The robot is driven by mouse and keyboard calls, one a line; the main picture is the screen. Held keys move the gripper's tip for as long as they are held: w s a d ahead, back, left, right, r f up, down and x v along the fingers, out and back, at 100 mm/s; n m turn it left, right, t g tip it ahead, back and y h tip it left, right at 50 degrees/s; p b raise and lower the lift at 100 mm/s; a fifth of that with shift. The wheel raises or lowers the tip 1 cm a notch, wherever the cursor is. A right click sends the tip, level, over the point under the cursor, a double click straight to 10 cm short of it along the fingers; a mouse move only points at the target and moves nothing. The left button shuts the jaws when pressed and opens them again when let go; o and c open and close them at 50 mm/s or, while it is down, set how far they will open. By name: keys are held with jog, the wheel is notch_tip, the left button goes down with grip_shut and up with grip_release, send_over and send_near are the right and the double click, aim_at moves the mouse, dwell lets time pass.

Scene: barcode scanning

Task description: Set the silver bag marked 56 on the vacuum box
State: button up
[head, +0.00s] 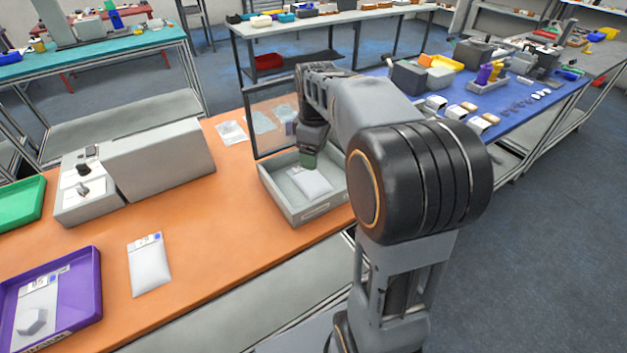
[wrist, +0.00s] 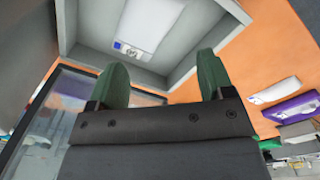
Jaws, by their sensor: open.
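A pale silver bag (head: 313,183) with a printed label lies flat inside an open grey box (head: 275,203), which has a framed clear lid standing up behind it. I take this box to be the vacuum box. In the wrist view the bag (wrist: 152,22) shows a blue square on its label, and the box wall (wrist: 208,48) stands beside it. A second silver bag (head: 150,272) lies on the orange table. The number on either bag is too small to read. My gripper (head: 309,160) is over the box near the bag's label end, its green fingers apart and empty.
A purple tray (head: 92,275) at lower left holds a bag with a hexagonal part. A green tray (head: 22,205) and a grey machine (head: 160,160) stand along the table. Flat clear bags (head: 231,132) lie behind the box. Orange table top is free between the machine and the box.

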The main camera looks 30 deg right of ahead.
jog(key=s+a+f+m+t, duration=0.1)
jog(key=s+a+f+m, duration=0.1)
jog(key=s+a+m, duration=0.2)
jog(key=s+a+f+m+t, duration=0.2)
jog(key=s+a+m, duration=0.2)
jog(key=s, duration=0.7)
jog(key=shift+a+f+m, duration=0.2)
jog(key=shift+f+m, duration=0.1)
jog(key=shift+m, duration=0.3)
